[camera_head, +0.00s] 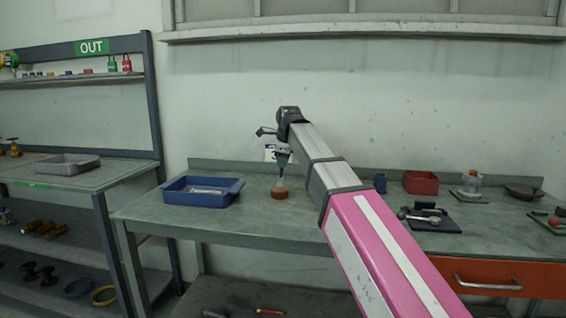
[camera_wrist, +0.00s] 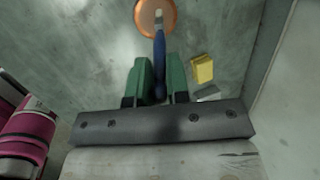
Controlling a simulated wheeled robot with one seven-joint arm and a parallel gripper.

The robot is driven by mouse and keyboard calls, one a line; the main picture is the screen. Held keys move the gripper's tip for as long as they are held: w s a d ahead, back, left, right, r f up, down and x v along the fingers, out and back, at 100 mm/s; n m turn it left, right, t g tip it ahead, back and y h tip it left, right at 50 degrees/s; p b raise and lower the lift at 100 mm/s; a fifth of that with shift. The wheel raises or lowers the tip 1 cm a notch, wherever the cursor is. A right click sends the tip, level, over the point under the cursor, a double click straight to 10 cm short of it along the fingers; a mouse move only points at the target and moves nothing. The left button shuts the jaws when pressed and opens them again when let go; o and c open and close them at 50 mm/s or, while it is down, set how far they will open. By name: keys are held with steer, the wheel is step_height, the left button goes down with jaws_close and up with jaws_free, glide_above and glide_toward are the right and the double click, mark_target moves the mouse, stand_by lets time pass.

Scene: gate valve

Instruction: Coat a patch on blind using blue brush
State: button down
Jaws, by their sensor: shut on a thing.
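My gripper (camera_wrist: 159,68), with green fingers, is shut on the blue brush (camera_wrist: 160,50) by its handle. In the head view my gripper (camera_head: 284,160) hangs over the bench with the brush pointing down. The brush's pale end is over a round copper-coloured pot or disc (camera_wrist: 168,22), which also stands on the bench in the head view (camera_head: 279,193). I cannot tell whether the bristles touch it. A dark round disc (camera_head: 524,190) lies at the right of the bench; I cannot tell which thing is the blind.
A blue tray (camera_head: 202,203) stands left of the brush. A red bin (camera_head: 421,182), a dark mat (camera_head: 432,222) with small items and a flanged part (camera_head: 470,187) stand to the right. A yellow block (camera_wrist: 202,69) lies near my gripper. A shelved bench (camera_head: 75,185) stands left.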

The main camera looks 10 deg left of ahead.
steer(key=shift+r, duration=3.4)
